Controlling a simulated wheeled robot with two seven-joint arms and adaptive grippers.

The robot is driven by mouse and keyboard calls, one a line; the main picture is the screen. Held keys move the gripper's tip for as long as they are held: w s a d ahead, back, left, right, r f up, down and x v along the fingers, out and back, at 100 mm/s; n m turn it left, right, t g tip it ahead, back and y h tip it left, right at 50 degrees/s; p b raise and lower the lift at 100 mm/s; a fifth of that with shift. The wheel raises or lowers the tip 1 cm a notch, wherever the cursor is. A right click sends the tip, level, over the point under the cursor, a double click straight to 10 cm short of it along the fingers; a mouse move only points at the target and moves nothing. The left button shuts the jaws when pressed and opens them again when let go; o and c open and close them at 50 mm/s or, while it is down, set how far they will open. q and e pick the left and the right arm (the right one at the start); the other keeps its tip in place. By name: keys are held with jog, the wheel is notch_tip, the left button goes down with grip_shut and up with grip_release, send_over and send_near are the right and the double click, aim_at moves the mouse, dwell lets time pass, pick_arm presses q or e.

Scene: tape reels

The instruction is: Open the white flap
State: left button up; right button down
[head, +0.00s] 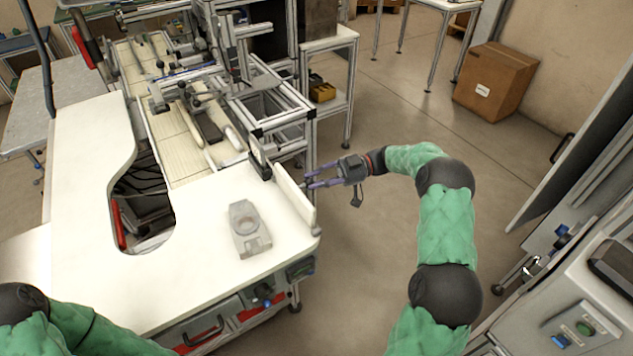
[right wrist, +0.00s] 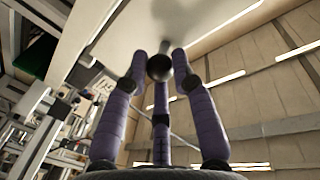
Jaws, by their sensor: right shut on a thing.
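The white flap (head: 292,196) is a narrow white panel standing upright along the right edge of the white worktop. My right gripper (head: 310,178) is beside it on its outer right side, reaching in from the right. In the right wrist view, its purple fingers (right wrist: 160,75) are closed around a dark round knob (right wrist: 159,66). The knob is in front of a pale, smooth panel (right wrist: 118,38), which looks like the flap's outer face. In the head view the knob is hidden. My left gripper is out of view; only part of that arm shows at the lower left.
A grey fixture with a round hole (head: 249,229) lies on the white worktop (head: 195,260). A machine with metal frames (head: 265,115) stands behind.

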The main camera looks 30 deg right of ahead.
jog(key=c, duration=1)
grip_release()
jog(key=shift+d, duration=0.1)
jog(key=d, duration=0.4)
jog(key=s+d, duration=0.1)
jog(key=d, duration=0.7)
jog(key=shift+s+r, duration=0.15)
jog(key=shift+s+a, duration=0.1)
